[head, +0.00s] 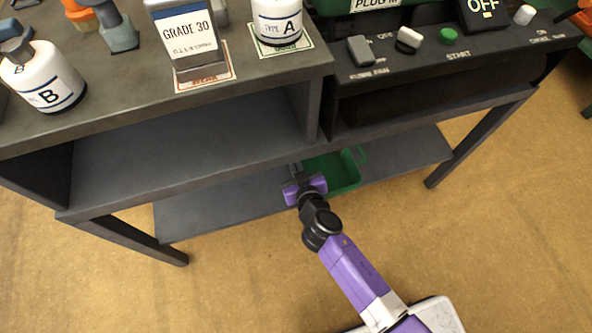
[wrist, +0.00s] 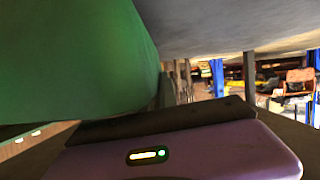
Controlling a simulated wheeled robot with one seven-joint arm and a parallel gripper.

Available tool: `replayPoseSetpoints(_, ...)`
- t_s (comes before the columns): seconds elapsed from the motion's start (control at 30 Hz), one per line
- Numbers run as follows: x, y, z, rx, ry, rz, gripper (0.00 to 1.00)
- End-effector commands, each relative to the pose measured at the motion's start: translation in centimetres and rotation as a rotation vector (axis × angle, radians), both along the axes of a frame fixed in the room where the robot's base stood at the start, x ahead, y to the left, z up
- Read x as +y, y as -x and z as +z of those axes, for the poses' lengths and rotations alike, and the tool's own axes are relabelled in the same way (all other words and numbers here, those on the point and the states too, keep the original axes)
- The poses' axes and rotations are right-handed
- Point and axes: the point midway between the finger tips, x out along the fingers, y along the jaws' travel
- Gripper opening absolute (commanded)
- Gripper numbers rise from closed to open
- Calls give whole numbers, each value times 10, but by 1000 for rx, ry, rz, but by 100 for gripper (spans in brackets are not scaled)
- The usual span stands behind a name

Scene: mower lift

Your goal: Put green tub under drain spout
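The green tub (head: 340,174) sits on the low shelf under the bench, partly hidden by the shelf above. A thin green handle or rim shows at its right. My gripper (head: 297,170) is at the tub's left end, close beside it, reaching in under the upper shelf. In the wrist view a large green surface, the tub (wrist: 75,60), fills the upper left, close to the dark finger part of my gripper (wrist: 165,122). I cannot tell whether the fingers touch or hold the tub. The drain spout cannot be made out in either view.
The bench top carries bottle B (head: 42,78), bottle A (head: 278,22), a GRADE 30 container (head: 186,35) and a control panel (head: 455,45). The low shelf (head: 220,208) is bare left of my gripper. Bench legs (head: 135,238) stand at both sides. Open floor lies in front.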

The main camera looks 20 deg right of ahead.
Motion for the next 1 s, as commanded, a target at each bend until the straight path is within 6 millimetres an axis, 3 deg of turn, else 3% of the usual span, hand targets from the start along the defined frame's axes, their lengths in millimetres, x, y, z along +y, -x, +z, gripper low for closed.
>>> replayPoseSetpoints(0.2,0,-1,-31,-1,2,1,0)
replayPoseSetpoints(0.63,0,-1,-34,-2,0,0,0)
replayPoseSetpoints(0.73,0,0,-33,1,-1,0,23)
replayPoseSetpoints(1.0,0,0,-33,1,0,0,25)
